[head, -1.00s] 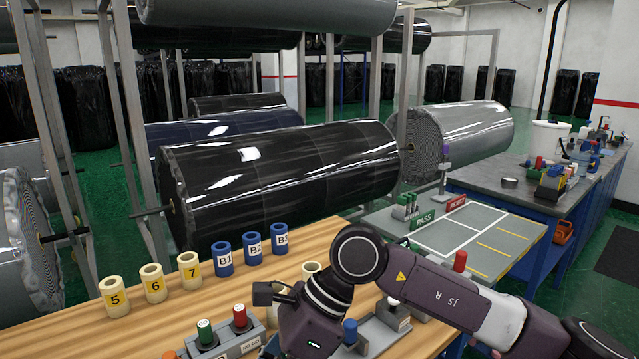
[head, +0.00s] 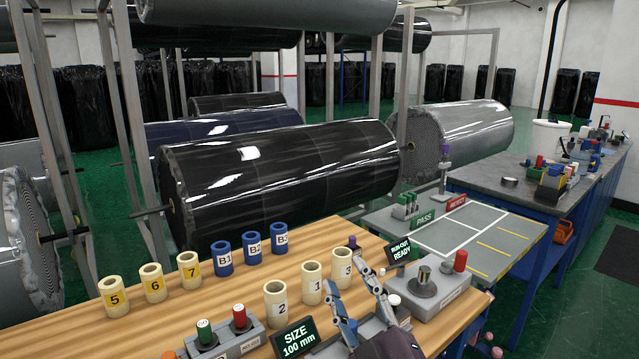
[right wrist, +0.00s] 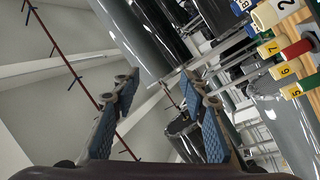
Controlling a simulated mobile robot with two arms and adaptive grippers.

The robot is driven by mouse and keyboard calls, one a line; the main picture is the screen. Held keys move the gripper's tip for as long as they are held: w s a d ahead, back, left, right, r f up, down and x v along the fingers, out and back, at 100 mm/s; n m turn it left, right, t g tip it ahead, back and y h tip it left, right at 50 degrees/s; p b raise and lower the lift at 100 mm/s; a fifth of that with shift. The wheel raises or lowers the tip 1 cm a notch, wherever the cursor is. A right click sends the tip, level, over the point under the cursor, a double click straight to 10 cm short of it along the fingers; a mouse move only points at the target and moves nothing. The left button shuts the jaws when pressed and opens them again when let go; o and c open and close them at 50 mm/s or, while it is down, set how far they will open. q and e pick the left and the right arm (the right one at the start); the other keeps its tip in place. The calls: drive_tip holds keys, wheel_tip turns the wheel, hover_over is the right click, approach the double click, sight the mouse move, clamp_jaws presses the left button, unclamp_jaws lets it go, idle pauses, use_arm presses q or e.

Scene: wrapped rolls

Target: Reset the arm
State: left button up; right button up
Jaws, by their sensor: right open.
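My right gripper (head: 350,282) reaches in from the bottom of the head view, above the front of the wooden table (head: 215,300). Its two fingers are spread with nothing between them. In the right wrist view the blue-padded fingers (right wrist: 160,88) are wide apart, with only background between them. In the head view the fingers are close to cream tubes 1 (head: 312,284) and 3 (head: 341,268); I cannot tell whether they touch. My left gripper is in neither view.
Cream tube 2 (head: 275,304), tubes 5 (head: 114,297), 6 (head: 153,283), 7 (head: 190,270) and blue tubes (head: 252,249) stand on the table. A button box (head: 235,340), size display (head: 295,339) and knob panel (head: 425,290) are nearby. Large wrapped rolls (head: 290,175) lie behind.

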drive_tip(key=s+d+f+m+g+h, duration=0.35)
drive_tip(key=d+f, duration=0.25)
drive_tip(key=f, duration=0.5)
drive_tip(key=s+d+f+m+g+h, duration=0.2)
drive_tip(key=s+d+f+m+g, duration=0.25)
drive_tip(key=f, duration=0.75)
drive_tip(key=s+d+f+m+g, duration=0.1)
drive_tip(key=s+d+f+g, duration=0.25)
drive_tip(key=s+f, duration=0.55)
drive_tip(key=s+d+f+m+g, duration=0.2)
drive_tip(key=s+f+g, duration=0.25)
drive_tip(key=s, duration=0.85)
wheel_tip(320, 180, down, 26)
drive_tip(key=s+g, duration=0.2)
drive_tip(key=s+d+f+g, duration=0.1)
drive_tip(key=s+d+f, duration=0.1)
drive_tip(key=s+f, duration=1.4)
drive_tip(key=shift+s+d+n+h, duration=0.25)
drive_tip(key=shift+s+n+h, duration=0.05)
drive_tip(key=shift+n+h, duration=0.15)
